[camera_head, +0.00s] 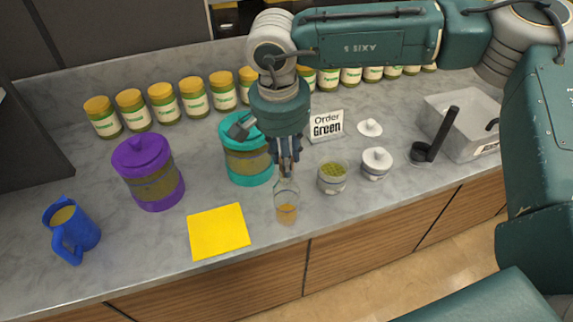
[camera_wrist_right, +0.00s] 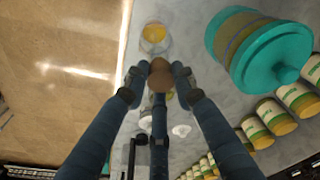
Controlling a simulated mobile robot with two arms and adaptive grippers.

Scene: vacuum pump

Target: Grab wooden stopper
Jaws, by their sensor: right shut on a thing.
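My right gripper (camera_head: 285,168) comes down from above over a clear glass bottle (camera_head: 287,208) with some amber liquid at its bottom. In the right wrist view its fingers (camera_wrist_right: 160,80) are closed around a round brown wooden stopper (camera_wrist_right: 160,70). The bottle (camera_wrist_right: 154,36) shows just beyond the stopper there. In the head view the fingers hide the stopper, and the fingertips are right at the top of the bottle. I cannot tell whether the stopper still sits in the neck. My left gripper is not in view.
A yellow mat (camera_head: 218,232), a teal canister (camera_head: 247,165), a purple canister (camera_head: 148,175) and a blue jug (camera_head: 72,228) are left of the bottle. Right of it are an open green-filled jar (camera_head: 332,178) and a white lidded jar (camera_head: 376,164). Several labelled jars line the back.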

